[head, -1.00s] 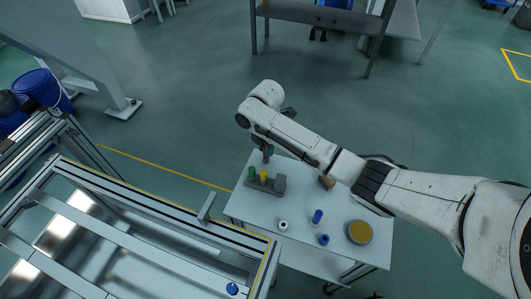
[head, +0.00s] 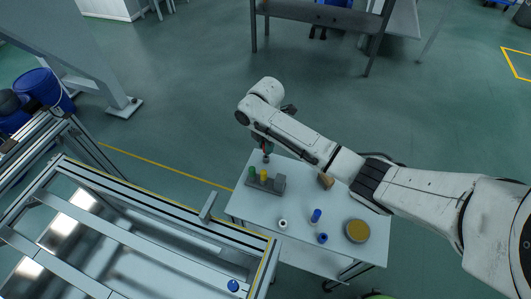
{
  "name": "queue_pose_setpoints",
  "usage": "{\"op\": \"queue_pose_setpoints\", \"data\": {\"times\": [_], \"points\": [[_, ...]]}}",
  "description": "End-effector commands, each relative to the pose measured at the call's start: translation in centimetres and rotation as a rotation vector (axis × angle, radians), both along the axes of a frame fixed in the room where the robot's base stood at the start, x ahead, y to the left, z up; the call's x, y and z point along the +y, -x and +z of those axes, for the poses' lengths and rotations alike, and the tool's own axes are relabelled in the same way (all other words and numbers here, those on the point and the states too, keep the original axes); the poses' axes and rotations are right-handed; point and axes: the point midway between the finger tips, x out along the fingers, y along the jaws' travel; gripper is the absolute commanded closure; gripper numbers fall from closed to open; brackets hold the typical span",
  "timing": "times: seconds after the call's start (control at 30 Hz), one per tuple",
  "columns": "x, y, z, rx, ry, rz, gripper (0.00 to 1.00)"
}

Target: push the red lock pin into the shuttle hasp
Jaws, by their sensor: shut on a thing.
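My gripper (head: 265,142) is small in the head view, above the far left part of the white table. It is shut on the red lock pin (head: 266,149), of which a small red part shows with a dark lower end. The pin hangs roughly upright over the back of a grey holder block (head: 262,183). A green pin (head: 252,173) and a yellow pin (head: 263,175) stand in that block. The shuttle hasp cannot be made out for certain.
On the white table (head: 252,214) are a white ring (head: 283,223), a blue cylinder (head: 316,215), a blue piece (head: 323,238), a brown block (head: 326,181) and a round yellow-topped disc (head: 357,231). A blue knob (head: 233,286) sits at the frame's lower right.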

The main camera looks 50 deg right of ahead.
Motion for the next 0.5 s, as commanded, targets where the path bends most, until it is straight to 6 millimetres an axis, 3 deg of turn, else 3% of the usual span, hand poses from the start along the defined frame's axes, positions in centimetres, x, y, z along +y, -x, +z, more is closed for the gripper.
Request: {"op": "queue_pose_setpoints", "data": {"times": [0.5], "points": [[0.00, 0.00, 0.51, 0.000, 0.000, 0.000, 1.00]]}}
